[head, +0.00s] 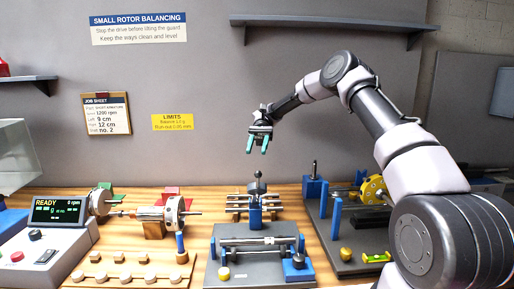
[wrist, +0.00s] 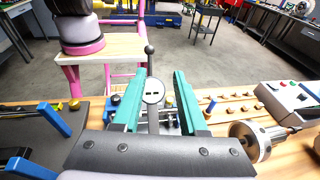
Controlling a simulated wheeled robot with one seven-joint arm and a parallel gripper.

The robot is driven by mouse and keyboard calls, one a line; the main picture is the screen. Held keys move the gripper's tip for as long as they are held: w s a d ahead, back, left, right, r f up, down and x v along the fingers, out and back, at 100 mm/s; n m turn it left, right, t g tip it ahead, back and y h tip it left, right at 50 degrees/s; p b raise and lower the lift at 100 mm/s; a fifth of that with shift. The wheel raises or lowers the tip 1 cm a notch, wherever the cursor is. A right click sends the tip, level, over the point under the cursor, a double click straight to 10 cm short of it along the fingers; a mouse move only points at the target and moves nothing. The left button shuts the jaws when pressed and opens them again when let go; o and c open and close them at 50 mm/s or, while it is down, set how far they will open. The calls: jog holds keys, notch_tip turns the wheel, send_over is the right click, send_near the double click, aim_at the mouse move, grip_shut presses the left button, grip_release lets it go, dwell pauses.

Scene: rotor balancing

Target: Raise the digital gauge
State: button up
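The digital gauge appears to be the small round grey body with a ball-topped stem (head: 257,187), upright on a blue block (head: 255,215) near the middle of the bench. In the wrist view its round face (wrist: 153,91) shows between my two fingers, with a dark ball on a stem rising above it. My gripper (head: 260,143) has teal fingers, spread apart and pointing down. It hangs in the air well above the gauge, with nothing between the fingertips. In the wrist view my fingers (wrist: 163,85) hide parts of the gauge's surroundings.
A grey plate (head: 233,273) with a shaft and blue blocks lies in front of the gauge. A rotor (head: 172,214) and a READY display (head: 58,210) stand to the left. A yellow wheel (head: 374,189) and blue posts stand to the right. A wall shelf (head: 330,20) is above.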

notch_tip(320, 180, up, 10)
dwell(0.7)
